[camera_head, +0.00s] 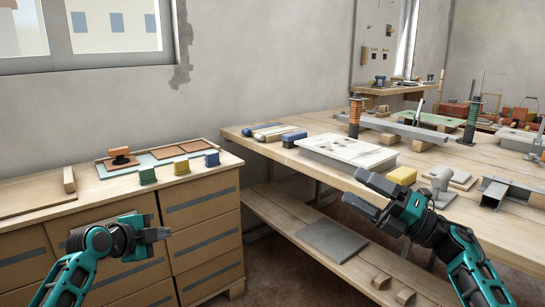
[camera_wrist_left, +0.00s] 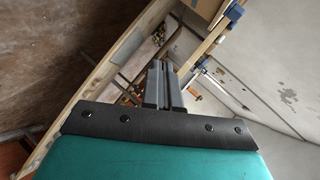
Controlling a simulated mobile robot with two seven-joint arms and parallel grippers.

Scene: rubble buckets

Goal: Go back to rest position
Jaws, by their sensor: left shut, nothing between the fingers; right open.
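My left gripper (camera_head: 158,235) is in front of the wooden drawer cabinet (camera_head: 75,210) at the left of the head view. Its fingers are together with nothing between them; they also show in the left wrist view (camera_wrist_left: 163,85). My right gripper (camera_head: 365,197) is in front of the long workbench (camera_head: 315,160), at the right of the head view. Its two fingers are apart and point to the left, with nothing held between them.
On the cabinet top stand green (camera_head: 147,176), yellow (camera_head: 181,167) and blue (camera_head: 211,159) blocks before a tray (camera_head: 103,171). A white box (camera_head: 345,150) and yellow block (camera_head: 402,175) are on the workbench. A lower shelf (camera_head: 290,225) runs beneath it.

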